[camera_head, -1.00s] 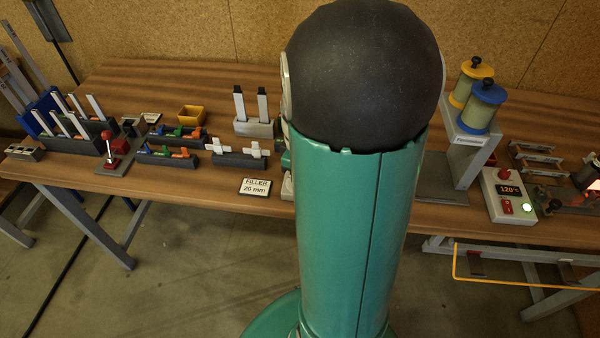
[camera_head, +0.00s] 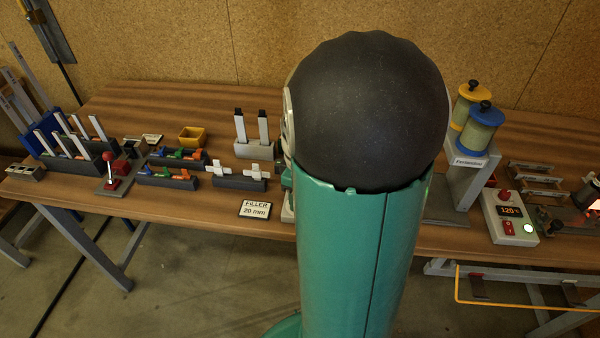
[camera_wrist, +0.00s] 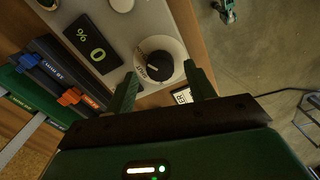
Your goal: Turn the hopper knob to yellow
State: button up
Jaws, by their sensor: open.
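In the wrist view a round black knob (camera_wrist: 155,66) sits on a white dial (camera_wrist: 178,47) on a light grey panel (camera_wrist: 141,23). My gripper (camera_wrist: 159,72) is open, with one green finger on each side of the dial's near edge. The knob lies between the fingertips in the picture; I cannot tell how far it is in depth, and I see no contact. In the head view my own arm hides the gripper and this knob.
A black display (camera_wrist: 92,43) reading "% 0" is beside the knob. In the head view, yellow-lidded (camera_head: 472,92) and blue-lidded (camera_head: 482,125) canisters stand on a grey stand, near a "120" control box (camera_head: 510,215).

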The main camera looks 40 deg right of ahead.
notch_tip(320, 180, up, 12)
jog(key=shift+r, duration=0.25)
dwell(0.5)
jog(key=s+a+r+m+t, duration=0.2)
jog(key=a, duration=0.9)
jog(key=s+a+r+m+t, duration=0.2)
jog(key=s+a+t, duration=0.1)
jog(key=a, duration=0.9)
jog(key=shift+a+m+t, duration=0.2)
jog(key=shift+m+t, duration=0.1)
jog(key=shift+r, duration=0.1)
jog(key=c, duration=0.4)
jog(key=shift+d, duration=0.1)
jog(key=shift+d, duration=0.15)
